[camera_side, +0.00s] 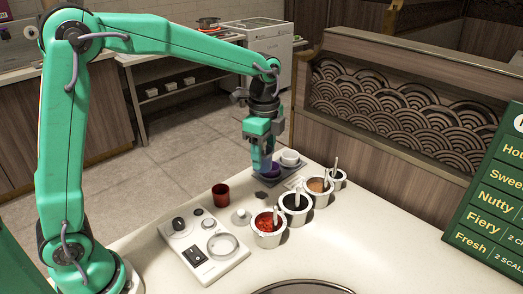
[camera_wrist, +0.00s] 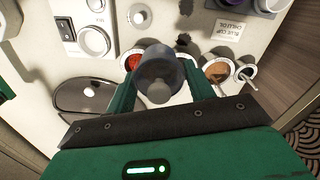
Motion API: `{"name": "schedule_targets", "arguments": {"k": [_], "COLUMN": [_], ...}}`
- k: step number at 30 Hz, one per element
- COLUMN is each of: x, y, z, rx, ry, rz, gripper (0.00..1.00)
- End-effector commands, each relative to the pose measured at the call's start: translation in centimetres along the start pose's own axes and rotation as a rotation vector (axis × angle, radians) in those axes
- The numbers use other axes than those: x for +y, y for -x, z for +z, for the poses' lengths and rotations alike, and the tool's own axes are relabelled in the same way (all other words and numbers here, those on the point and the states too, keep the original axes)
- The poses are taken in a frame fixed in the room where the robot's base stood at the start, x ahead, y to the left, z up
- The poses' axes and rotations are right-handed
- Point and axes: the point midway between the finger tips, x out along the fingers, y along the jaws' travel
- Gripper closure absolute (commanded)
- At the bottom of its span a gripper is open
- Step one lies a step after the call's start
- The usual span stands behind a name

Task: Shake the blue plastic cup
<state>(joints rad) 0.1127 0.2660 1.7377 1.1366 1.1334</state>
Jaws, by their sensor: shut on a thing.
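My gripper (camera_side: 262,150) is shut on the blue plastic cup (camera_side: 262,160), which hangs below the fingers near the back edge of the counter. In the wrist view the cup (camera_wrist: 160,72) looks dark blue-grey and sits between the two green fingers of my gripper (camera_wrist: 158,82). I cannot see what is inside the cup. In the side view it partly overlaps a purple cup (camera_side: 270,173) behind it.
Several white sauce wells stand in a row: red (camera_side: 268,226), dark (camera_side: 295,203), brown (camera_side: 318,186) and one farther back (camera_side: 338,178). A dark red cup (camera_side: 221,195), a white cup (camera_side: 290,157) and a white control panel (camera_side: 203,245) stand nearby. A label (camera_wrist: 229,28) reads "BLUE CUP CHILLI OIL".

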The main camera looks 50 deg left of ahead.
Motion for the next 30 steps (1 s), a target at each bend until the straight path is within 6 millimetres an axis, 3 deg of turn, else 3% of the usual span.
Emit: {"name": "schedule_targets", "arguments": {"k": [5,16,30], "x": [0.4,0.3,-1.3], "y": [0.0,0.0,0.0], "z": [-0.9,-0.8,3.0], "rx": [0.0,0.0,0.0], "ry": [0.0,0.002,0.002], "rz": [0.0,0.0,0.0], "gripper": [0.69,0.69,0.69]}}
